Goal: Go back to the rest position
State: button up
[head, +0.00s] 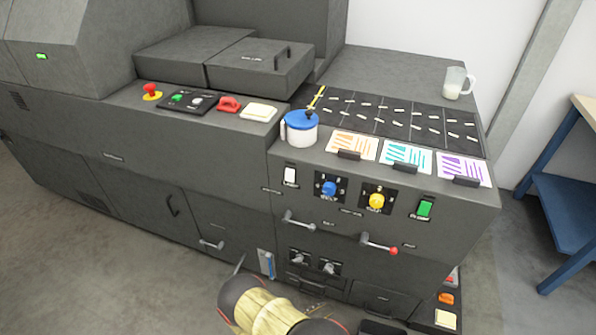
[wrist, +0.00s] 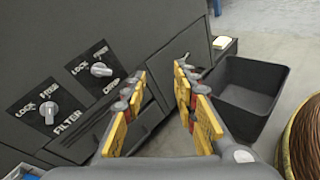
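My gripper (wrist: 158,108) shows in the wrist view with its two yellow-padded fingers apart and nothing between them. It is in front of the lower face of the dark grey machine (head: 150,150), close to the FILTER panel (wrist: 45,110) with its LOCK and FREE marks and to a second knob panel (wrist: 100,70) marked LOCK, FREE and CHIPS. In the head view, part of my arm (head: 265,310) shows at the bottom edge, and the gripper's fingers cannot be made out there.
A black open bin (wrist: 245,95) stands on the floor right of the gripper in the wrist view. A red-tipped lever (head: 380,245) sticks out from the machine front. A blue-framed bench (head: 570,200) is at right.

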jog(key=s+d+r+m+g+y+p, duration=0.1)
jog(key=s+r+m+g+y, duration=0.3)
jog(key=r, duration=1)
jog(key=s+r+m+g+y+p, duration=0.1)
jog(key=s+r+m+g+y, duration=0.35)
jog(key=r, duration=1.05)
jog(key=s+d+r+m+g+y+p, duration=0.15)
jog(key=r+m, duration=0.45)
jog(key=r, duration=0.8)
jog(key=s+d+r+m+t+y+p, duration=0.1)
jog(key=s+d+r+m+t, duration=0.1)
jog(key=r, duration=0.6)
jog(key=s+d+r+m+t+p, duration=0.1)
jog(key=s+d+r+m+t, duration=0.1)
jog(key=r, duration=0.6)
jog(key=s+d+r+m+t+y+p, duration=0.1)
jog(key=s+d+r+m+t, duration=0.1)
jog(key=r, duration=0.6)
jog(key=shift+s+d+r+t+y, duration=0.2)
jog(key=shift+d+t+y, duration=0.1)
jog(key=shift+d+t, duration=0.45)
jog(key=shift+m, duration=0.25)
